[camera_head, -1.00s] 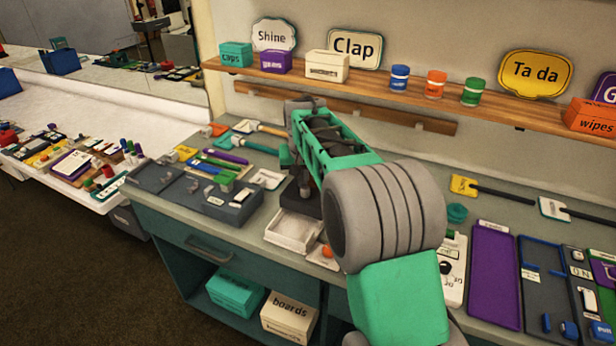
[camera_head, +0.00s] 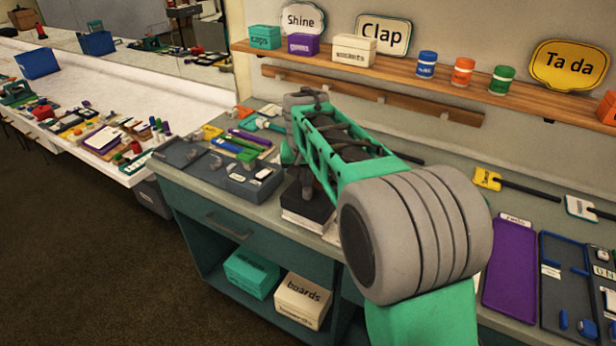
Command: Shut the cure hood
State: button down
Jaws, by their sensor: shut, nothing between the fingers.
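The cure hood shows as a dark, flat-topped cover (camera_head: 308,208) over a pale white base (camera_head: 304,225), near the front edge of the bench and left of my forearm. Pale strips of the base show below the cover's front edge. My arm hides its back and right side, so I cannot tell if it is fully down. My gripper (camera_head: 306,190) points down at the cover's top, close to or touching it. Its fingers are small and dark here; it is shut and holds nothing.
A purple tray (camera_head: 510,270) lies to the right. The shelf (camera_head: 400,66) with boxes and jars runs along the wall behind my arm. Open floor (camera_head: 110,260) lies at the lower left.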

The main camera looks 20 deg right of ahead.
jog(key=w, duration=0.1)
jog(key=w+r, duration=0.1)
jog(key=w+d, duration=0.1)
jog(key=shift+w+r, duration=0.2)
jog(key=shift+r, duration=0.15)
jog(key=v, duration=0.9)
jog(key=s+a+f+n, duration=0.1)
jog(key=s+a+f, duration=0.1)
jog(key=s+f, duration=0.2)
jog(key=s+a+f+n+y, duration=0.1)
jog(key=s+f, duration=0.4)
jog(key=s, duration=0.6)
jog(key=s+a+f+n, duration=0.2)
jog(key=s+a+f, duration=0.1)
jog(key=s, duration=0.5)
jog(key=shift+a+f+n, duration=0.3)
jog(key=shift+f, duration=0.6)
